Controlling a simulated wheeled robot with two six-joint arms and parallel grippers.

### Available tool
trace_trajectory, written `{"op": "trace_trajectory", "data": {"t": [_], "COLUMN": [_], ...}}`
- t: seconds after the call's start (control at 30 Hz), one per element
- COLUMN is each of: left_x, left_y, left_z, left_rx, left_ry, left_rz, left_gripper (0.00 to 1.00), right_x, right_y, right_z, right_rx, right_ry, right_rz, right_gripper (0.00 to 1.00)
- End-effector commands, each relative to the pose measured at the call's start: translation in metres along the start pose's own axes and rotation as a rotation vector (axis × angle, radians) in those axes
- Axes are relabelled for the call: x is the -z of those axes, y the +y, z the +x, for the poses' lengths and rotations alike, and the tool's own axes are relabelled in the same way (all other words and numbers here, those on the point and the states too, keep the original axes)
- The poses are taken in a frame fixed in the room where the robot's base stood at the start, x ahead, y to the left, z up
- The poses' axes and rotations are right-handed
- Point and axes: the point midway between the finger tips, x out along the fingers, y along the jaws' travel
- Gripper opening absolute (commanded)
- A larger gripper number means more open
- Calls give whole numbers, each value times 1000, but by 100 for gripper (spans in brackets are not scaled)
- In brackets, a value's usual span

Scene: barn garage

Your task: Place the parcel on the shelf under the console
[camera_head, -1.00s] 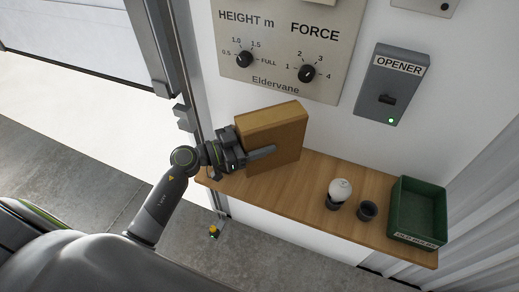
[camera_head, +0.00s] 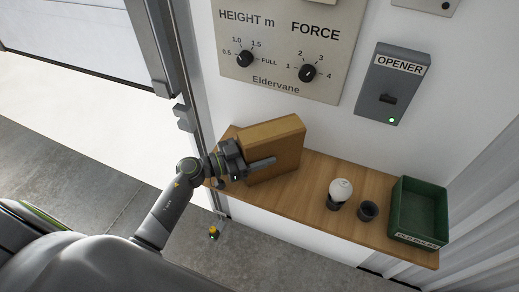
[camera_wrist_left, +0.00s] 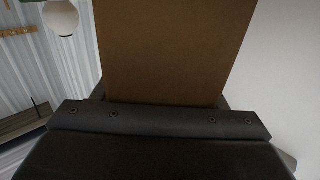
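The parcel (camera_head: 274,150) is a brown box. It stands upright, slightly turned, at the left end of the wooden shelf (camera_head: 295,200) under the console (camera_head: 285,50). My left gripper (camera_head: 250,163) is shut on the parcel from the left, one finger lying along its front face; the other finger is hidden behind it. In the left wrist view the parcel (camera_wrist_left: 175,50) fills the space ahead of the gripper. I cannot tell whether its bottom touches the shelf. My right gripper is not in view.
A white bulb (camera_head: 341,189) in a dark holder, a small dark cup (camera_head: 368,210) and a green bin (camera_head: 395,215) occupy the shelf's right part. The opener box (camera_head: 392,85) is on the wall above. The shelf between parcel and bulb is clear.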

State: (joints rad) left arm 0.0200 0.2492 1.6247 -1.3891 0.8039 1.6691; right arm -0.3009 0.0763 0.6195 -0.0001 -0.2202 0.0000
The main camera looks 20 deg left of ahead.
Motion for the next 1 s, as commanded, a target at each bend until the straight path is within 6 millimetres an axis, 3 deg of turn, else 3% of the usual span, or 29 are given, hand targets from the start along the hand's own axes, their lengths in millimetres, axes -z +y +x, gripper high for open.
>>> {"op": "trace_trajectory", "data": {"t": [0.03, 0.13, 0.47, 0.57, 1.0], "left_x": [0, 0, 3, 0, -1], "left_y": [0, 0, 0, 0, 0], "left_z": [0, 0, 0, -11, -96], "left_rx": [0, 0, 0, 1, -1], "left_ry": [0, 0, 0, -3, -5], "left_rz": [0, 0, 1, 2, 1], "left_gripper": [73, 85, 85, 85, 85], "right_x": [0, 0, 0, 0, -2], "right_y": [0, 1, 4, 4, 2], "right_z": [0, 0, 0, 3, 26], "right_rx": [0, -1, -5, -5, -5], "right_ry": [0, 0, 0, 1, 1], "right_rz": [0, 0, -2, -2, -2], "right_gripper": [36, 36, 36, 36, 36]}}
